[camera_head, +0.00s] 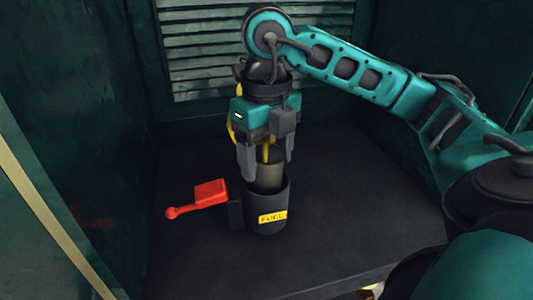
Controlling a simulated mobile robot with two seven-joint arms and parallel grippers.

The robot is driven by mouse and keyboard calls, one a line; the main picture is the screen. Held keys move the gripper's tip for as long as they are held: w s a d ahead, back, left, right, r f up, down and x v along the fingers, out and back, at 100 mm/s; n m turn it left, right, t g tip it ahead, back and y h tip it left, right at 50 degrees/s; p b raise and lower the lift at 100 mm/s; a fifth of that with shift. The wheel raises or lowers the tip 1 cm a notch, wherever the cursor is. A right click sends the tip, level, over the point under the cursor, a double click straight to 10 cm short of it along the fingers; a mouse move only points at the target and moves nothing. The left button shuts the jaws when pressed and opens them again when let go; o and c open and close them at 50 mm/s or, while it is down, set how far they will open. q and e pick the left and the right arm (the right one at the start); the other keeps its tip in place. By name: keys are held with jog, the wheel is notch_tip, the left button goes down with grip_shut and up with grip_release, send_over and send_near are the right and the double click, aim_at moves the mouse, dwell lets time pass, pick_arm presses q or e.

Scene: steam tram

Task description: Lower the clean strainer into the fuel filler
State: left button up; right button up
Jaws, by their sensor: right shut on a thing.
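The fuel filler (267,205) is a dark upright cylinder with a yellow "FUEL" label, standing on the dark surface. The strainer (270,176) is a dull olive-grey cylinder with a yellow part above it. Its lower end is at or inside the filler's mouth; how deep it sits is hidden by the front wall. My right gripper (266,167) points straight down above the filler. Its grey fingers are on either side of the strainer's upper part, shut on it. My left gripper is not in view.
A red flag-shaped handle (208,194) sticks out left of the filler, near a dark bracket on its side. A louvred vent (205,45) is on the back wall. Dark green walls close in left and right. The dark surface (350,215) is clear right of the filler.

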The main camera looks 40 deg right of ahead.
jog(key=shift+f+b, duration=0.8)
jog(key=shift+f, duration=0.1)
dwell(0.6)
jog(key=shift+f, duration=0.3)
jog(key=shift+b, duration=0.3)
jog(key=o, duration=1.1)
jog(key=shift+s+f, duration=0.1)
jog(key=shift+f, duration=0.05)
jog(key=shift+o, duration=0.2)
